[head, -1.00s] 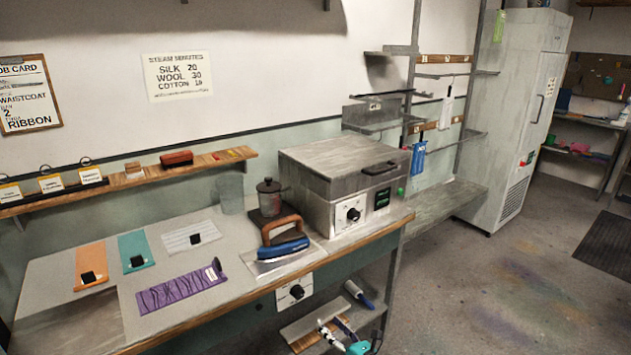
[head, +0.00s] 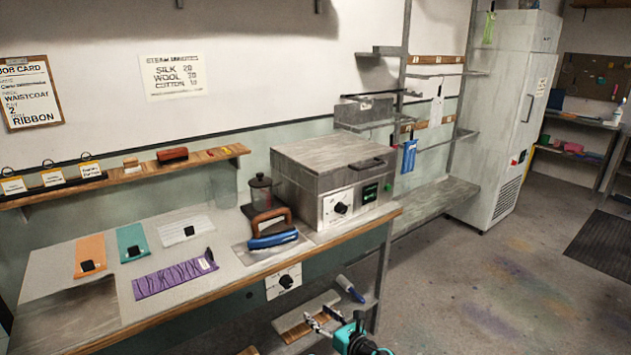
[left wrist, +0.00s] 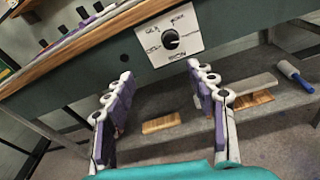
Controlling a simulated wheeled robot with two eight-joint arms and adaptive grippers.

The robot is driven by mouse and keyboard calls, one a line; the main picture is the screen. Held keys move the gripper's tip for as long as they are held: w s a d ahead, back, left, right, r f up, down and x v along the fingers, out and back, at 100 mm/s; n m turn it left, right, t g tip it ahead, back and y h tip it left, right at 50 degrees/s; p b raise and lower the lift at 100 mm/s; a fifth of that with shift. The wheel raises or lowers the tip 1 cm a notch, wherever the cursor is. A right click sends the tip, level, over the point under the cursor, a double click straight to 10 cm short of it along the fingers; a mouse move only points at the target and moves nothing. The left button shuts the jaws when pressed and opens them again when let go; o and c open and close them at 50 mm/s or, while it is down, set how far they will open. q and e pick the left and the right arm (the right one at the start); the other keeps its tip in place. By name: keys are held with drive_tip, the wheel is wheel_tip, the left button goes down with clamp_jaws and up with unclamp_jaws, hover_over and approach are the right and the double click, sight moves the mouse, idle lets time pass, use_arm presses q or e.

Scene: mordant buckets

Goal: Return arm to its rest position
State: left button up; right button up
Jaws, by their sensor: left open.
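My left gripper (head: 321,317), with a teal body and pale fingers, is at the bottom of the head view, in front of the bench and below its top. In the left wrist view its two fingers (left wrist: 160,85) stand wide apart with nothing between them, so it is open and empty. Beyond the fingers in that view is the bench front with a white dial panel (left wrist: 168,40). The same panel shows in the head view (head: 284,280). My right gripper is in neither view.
The bench top (head: 235,287) carries a blue iron (head: 273,240), a grey steamer box (head: 330,170) and purple pleated cloth (head: 175,278). A low shelf (head: 305,315) with wooden boards and a blue-handled tool (head: 350,288) is close to the gripper. The floor at right (head: 470,290) is open.

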use_arm(q)
drive_tip(key=s+a+r+n+g+h, duration=0.2)
drive_tip(key=s+a+r+n+g, duration=0.1)
drive_tip(key=s+a+r+n, duration=0.45)
drive_tip(key=s+a+r+n+g+h, duration=0.25)
drive_tip(key=s+a+r+n, duration=0.3)
drive_tip(key=a+n, duration=0.35)
drive_tip(key=s+a+n+h, duration=0.2)
drive_tip(key=s+n+h, duration=0.4)
drive_tip(key=s+n, duration=0.8)
drive_tip(key=s, duration=0.8)
drive_tip(key=shift+a+f, duration=0.25)
drive_tip(key=shift+a, duration=0.1)
